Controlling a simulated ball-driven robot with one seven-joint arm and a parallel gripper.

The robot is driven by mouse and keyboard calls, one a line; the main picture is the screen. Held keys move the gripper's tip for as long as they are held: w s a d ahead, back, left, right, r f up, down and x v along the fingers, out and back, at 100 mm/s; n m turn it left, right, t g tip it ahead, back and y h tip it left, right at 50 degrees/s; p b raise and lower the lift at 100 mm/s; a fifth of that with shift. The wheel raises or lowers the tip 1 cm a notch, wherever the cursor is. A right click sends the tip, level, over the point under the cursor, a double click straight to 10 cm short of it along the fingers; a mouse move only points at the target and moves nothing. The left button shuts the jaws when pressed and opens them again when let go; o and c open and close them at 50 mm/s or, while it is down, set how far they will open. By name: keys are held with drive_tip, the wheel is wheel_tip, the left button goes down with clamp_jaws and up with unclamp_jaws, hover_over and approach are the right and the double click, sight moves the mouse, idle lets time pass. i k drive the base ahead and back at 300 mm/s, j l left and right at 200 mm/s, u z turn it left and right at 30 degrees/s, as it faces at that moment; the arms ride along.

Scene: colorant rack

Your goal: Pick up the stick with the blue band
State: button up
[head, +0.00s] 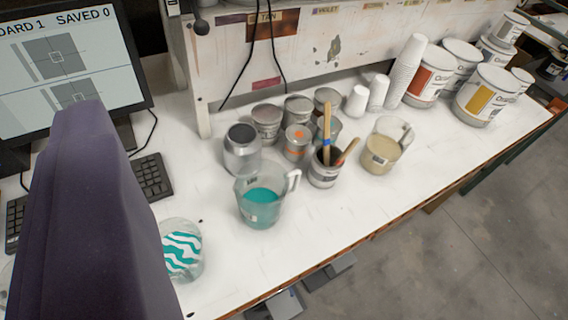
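The stick with the blue band (327,132) is a light wooden stick that stands nearly upright in a small can (323,174) on the white bench. Its blue band shows just above the can's rim, and its lower end is hidden inside. A second wooden stick (348,151) leans to the right in the same can; I see no blue band on it. My gripper's fingers are not in view. A large dark purple part, likely of my own arm, fills the left foreground.
A jug of teal liquid (261,208) stands left of the can and a jug of beige liquid (381,152) right of it. Several small tins (266,122) crowd behind. A teal-striped round container (181,249) sits near the front edge. The bench front right of the teal jug is clear.

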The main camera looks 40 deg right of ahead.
sight(327, 115)
drive_tip(key=i+l+u, duration=0.1)
drive_tip(key=l, duration=0.45)
drive_tip(key=i+l, duration=0.15)
drive_tip(key=l, duration=0.4)
drive_tip(key=i+l+u, duration=0.15)
drive_tip(key=l, duration=0.95)
drive_tip(key=i+l+u, duration=0.15)
drive_tip(key=l, duration=0.4)
